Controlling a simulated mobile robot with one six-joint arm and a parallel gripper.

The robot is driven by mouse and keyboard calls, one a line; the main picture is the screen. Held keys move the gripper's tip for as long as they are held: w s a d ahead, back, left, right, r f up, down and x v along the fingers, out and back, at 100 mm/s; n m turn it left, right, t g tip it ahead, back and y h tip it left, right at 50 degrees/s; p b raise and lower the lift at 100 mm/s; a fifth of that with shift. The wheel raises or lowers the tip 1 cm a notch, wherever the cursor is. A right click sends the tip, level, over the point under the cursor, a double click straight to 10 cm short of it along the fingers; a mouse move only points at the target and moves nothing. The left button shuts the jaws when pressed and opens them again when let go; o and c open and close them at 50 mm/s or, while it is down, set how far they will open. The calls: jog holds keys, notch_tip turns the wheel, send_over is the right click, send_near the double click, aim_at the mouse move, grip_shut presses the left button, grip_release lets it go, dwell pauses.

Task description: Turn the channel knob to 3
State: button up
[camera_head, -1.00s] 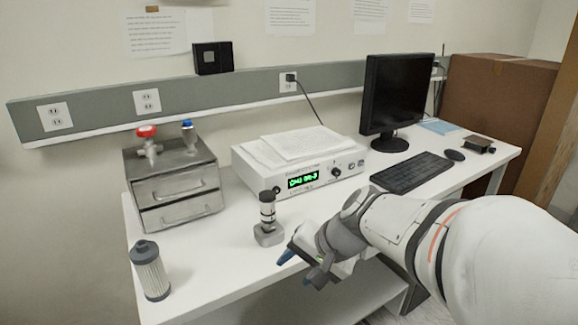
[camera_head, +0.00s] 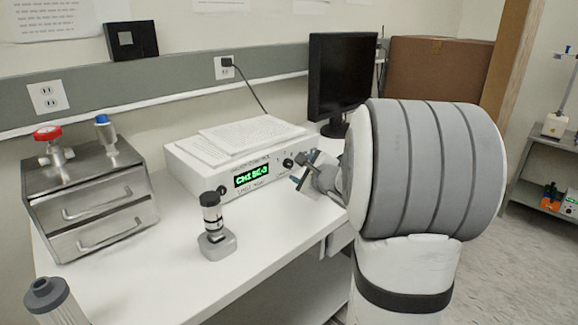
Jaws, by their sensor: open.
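The white vacuum control box (camera_head: 212,196) stands on the desk with a green lit display (camera_head: 251,178) reading roughly "CH1 8E-3". The labels are too small to read, so I cannot tell which is the channel knob. My gripper (camera_head: 304,168) is open, in front of the box's right end, close to the right knob. Contact with it cannot be made out. My arm hides the right end of the front panel.
A small gauge on a grey base (camera_head: 218,244) stands before the box. A steel drawer unit with valves (camera_head: 95,220) is at left, a filter cylinder (camera_head: 52,302) at the front left. The monitor (camera_head: 337,80) stands behind my arm. Papers (camera_head: 250,132) lie on the box.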

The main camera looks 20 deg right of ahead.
aim_at(290, 164)
jog(key=x, duration=0.5)
jog(key=shift+w+a, duration=0.1)
jog(key=shift+w, duration=0.2)
jog(key=shift+c, duration=0.6)
